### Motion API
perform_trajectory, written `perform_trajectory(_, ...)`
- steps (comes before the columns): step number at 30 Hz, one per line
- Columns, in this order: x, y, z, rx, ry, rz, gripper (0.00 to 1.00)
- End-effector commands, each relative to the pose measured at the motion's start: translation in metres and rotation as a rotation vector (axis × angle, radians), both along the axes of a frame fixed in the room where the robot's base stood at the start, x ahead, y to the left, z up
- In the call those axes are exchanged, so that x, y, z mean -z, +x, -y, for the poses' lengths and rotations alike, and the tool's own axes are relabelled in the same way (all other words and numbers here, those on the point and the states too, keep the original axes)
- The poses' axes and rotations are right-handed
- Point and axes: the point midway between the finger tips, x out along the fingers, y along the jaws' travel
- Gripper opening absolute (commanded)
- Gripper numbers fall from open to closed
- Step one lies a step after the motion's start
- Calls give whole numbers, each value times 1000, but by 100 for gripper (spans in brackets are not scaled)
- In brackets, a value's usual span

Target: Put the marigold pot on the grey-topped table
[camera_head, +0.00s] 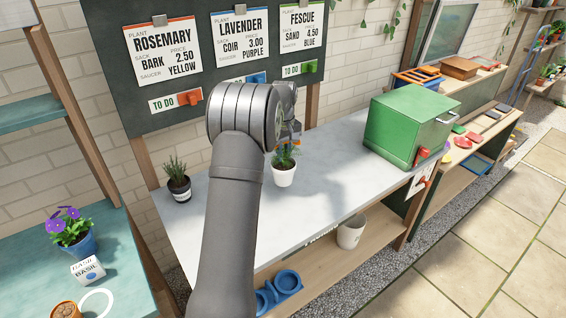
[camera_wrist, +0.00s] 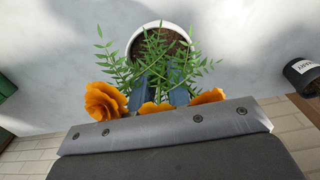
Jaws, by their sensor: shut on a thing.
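The marigold pot (camera_head: 284,176) is white with feathery green leaves, over the middle of the grey-topped table (camera_head: 335,160). I cannot tell whether its base touches the top. In the wrist view its pot rim (camera_wrist: 133,50) and dark soil show behind the leaves, and orange blooms (camera_wrist: 104,101) stand close to my gripper. My gripper (camera_wrist: 163,90) is shut on the marigold, its two fingers down among the stems. In the head view my arm hides part of the gripper and the table's left-middle part.
A dark, labelled pot (camera_head: 178,186) with a spiky plant stands at the table's left end. A green box (camera_head: 408,122) stands at the right end. A sign board (camera_head: 180,115) rises behind. A white bucket (camera_head: 350,232) and blue dishes (camera_head: 285,281) sit on the shelf below.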

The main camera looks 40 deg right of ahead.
Motion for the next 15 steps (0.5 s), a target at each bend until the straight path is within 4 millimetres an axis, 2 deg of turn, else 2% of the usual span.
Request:
perform_trajectory(5,11,2,-1,1,0,0,0)
perform_trajectory(10,35,2,-1,2,-2,0,0)
perform_trajectory(15,40,2,0,2,-5,2,0)
